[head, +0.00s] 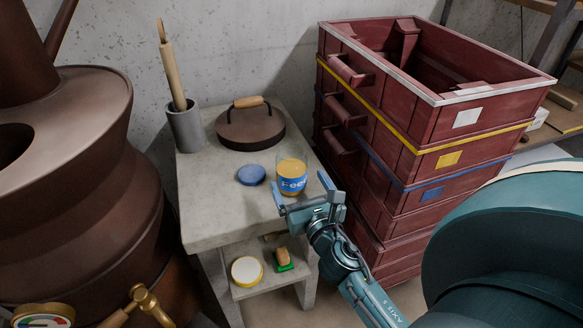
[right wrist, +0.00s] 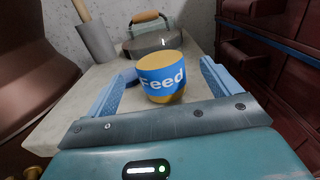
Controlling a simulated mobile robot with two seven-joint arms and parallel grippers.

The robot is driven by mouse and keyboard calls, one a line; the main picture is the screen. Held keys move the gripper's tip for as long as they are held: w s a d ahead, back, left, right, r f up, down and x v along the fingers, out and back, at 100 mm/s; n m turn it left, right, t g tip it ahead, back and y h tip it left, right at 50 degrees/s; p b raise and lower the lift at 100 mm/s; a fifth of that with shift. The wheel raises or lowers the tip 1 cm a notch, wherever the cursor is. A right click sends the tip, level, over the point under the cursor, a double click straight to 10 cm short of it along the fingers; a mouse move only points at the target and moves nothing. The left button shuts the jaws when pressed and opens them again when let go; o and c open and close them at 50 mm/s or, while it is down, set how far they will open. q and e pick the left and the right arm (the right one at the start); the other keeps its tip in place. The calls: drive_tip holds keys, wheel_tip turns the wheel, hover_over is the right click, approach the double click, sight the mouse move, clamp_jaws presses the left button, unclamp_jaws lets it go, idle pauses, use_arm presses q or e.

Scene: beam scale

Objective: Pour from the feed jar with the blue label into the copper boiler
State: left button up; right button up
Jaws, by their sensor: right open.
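The feed jar (head: 291,177) has a blue label reading "Feed" and yellowish contents. It stands upright on the concrete table (head: 206,218), near its right edge. A round blue disc (head: 251,175), perhaps a lid, lies left of it. My right gripper (head: 304,190) is open, its blue fingers on either side of the jar's near side. In the right wrist view the jar (right wrist: 161,77) shows between and slightly beyond the fingers, with gaps at both sides. My left gripper is not in view.
A dark round lid with a wooden handle (head: 251,127) and a grey pot (head: 185,127) holding a wooden rod stand at the table's back. Stacked red crates (head: 400,150) rise close on the right. A lower shelf holds a round tin (head: 247,271) and a brush (head: 283,260).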

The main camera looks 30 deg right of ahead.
sight(289, 150)
drive_tip(key=shift+x, duration=1.1)
drive_tip(key=shift+p+x, duration=0.4)
drive_tip(key=shift+x, duration=2.35)
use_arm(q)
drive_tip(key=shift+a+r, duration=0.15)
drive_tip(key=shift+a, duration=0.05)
use_arm(e)
drive_tip(key=shift+a+r, duration=0.1)
drive_tip(key=shift+c, duration=0.2)
drive_tip(key=c, duration=1.3)
wheel_tip(289, 150, up, 9)
drive_tip(key=p, duration=0.4)
drive_tip(key=shift+r, duration=0.4)
drive_tip(key=shift+r+p, duration=0.2)
drive_tip(key=shift+p, duration=0.1)
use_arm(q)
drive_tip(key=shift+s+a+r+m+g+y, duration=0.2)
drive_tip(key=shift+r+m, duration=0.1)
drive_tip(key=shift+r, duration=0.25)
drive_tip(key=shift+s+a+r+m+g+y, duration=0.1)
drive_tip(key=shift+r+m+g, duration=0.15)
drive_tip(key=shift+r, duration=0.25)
